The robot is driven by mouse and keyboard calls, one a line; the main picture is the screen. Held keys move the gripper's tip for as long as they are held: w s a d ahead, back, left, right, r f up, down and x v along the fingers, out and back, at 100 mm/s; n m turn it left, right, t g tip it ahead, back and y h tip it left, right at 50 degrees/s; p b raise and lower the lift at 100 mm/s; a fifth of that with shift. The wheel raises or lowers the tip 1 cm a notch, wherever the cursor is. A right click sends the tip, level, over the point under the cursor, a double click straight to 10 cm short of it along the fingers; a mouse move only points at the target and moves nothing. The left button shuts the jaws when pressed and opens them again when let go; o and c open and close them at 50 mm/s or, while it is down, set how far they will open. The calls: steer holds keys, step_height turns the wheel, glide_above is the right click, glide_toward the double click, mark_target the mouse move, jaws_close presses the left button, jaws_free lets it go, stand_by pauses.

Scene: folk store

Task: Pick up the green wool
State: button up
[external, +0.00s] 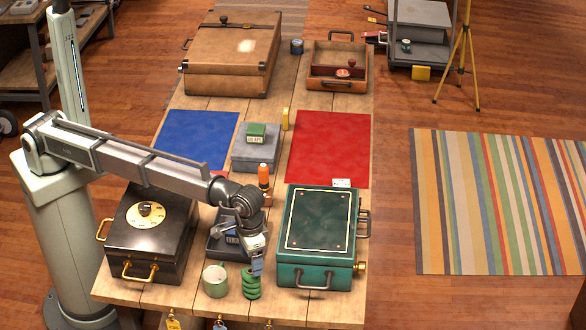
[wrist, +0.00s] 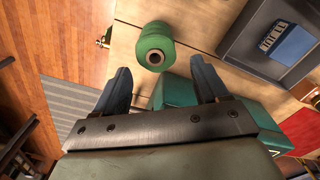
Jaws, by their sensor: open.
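The green wool (external: 251,284) stands on the near edge of the wooden table in the external view, just below my gripper (external: 257,267). In the wrist view the green wool (wrist: 153,42) shows as a round spool with a brown core, its end turned toward the camera. My gripper (wrist: 160,70) is open, its two blue-grey fingers spread apart. The wool lies beyond the fingertips, roughly in line with the gap between them. Nothing is held. I cannot tell the exact distance between the fingertips and the wool.
A teal case (external: 317,236) stands close on the right of the wool. A pale green cup-like object (external: 215,282) is close on its left. Behind is a dark tray (external: 215,247) with a blue box (wrist: 286,40). A black case (external: 150,240) stands further left.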

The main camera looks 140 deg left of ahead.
mark_target(252, 282)
step_height(252, 282, down, 5)
steer(key=shift+r, duration=0.2)
steer(key=shift+d+f, duration=0.15)
steer(key=shift+f, duration=1.15)
steer(key=shift+d+f, duration=0.1)
steer(key=shift+f, duration=1.2)
steer(key=shift+c, duration=0.4)
steer(key=c, duration=0.9)
